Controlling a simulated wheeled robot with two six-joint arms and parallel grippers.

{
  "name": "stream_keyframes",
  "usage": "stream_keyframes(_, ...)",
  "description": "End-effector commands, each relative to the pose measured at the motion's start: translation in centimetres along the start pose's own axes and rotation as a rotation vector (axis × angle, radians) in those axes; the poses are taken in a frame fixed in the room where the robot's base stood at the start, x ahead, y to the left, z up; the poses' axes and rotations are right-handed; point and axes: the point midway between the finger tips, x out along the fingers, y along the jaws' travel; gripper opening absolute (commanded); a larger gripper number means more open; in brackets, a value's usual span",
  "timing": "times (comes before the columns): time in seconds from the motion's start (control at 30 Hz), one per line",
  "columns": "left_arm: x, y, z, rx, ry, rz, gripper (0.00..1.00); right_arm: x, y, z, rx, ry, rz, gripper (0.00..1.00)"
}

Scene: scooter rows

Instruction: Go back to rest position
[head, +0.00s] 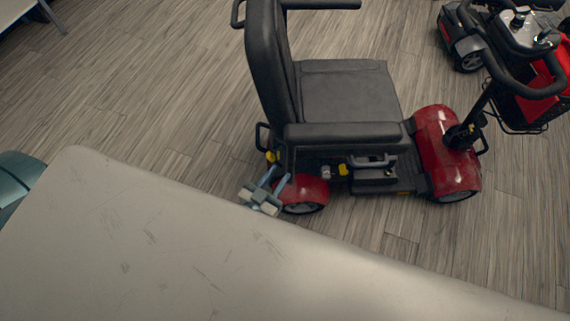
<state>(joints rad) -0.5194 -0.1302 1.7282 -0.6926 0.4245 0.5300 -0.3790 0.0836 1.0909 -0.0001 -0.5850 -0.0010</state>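My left gripper (279,175) is a small grey-blue gripper near the middle of the head view. Its two thin fingers stand apart with nothing visible between them, and they point up and to the right in the picture. It shows close against the rear red wheel cover (308,190) of a red and black mobility scooter (345,130). I cannot tell whether it touches the scooter. The arm behind this gripper is hidden by the pale surface in the foreground. My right gripper is not in view.
The scooter has a black seat (345,95) and a red front (447,150). Another red and black scooter (465,40) stands at the upper right. Grey wood-look floor (150,90) is clear at the upper left. A pale table-like corner (15,10) shows at the top left.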

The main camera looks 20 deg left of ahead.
Motion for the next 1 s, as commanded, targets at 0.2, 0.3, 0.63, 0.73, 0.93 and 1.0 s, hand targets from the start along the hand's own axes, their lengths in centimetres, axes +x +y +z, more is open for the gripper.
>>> stream_keyframes(0.2, -1.2, 0.0, 0.0, 0.000, 0.000, 0.000, 0.31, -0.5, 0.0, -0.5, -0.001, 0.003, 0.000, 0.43)
stream_keyframes(0.3, -1.2, 0.0, 0.0, 0.000, 0.000, 0.000, 0.31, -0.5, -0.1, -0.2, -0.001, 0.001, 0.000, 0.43)
stream_keyframes(0.63, -1.1, 0.0, 0.0, -0.001, 0.000, 0.000, 0.31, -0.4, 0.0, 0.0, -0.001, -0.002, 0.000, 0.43)
stream_keyframes(0.73, -1.1, -0.1, 0.1, -0.001, -0.004, -0.002, 0.31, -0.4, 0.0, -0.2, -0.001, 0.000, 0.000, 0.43)
stream_keyframes(0.93, -2.0, -1.7, 6.4, -0.009, -0.175, -0.060, 0.31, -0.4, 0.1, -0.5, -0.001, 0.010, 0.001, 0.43)
stream_keyframes(1.0, -3.3, -2.9, 10.9, -0.012, -0.308, -0.098, 0.31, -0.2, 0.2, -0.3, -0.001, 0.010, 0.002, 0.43)
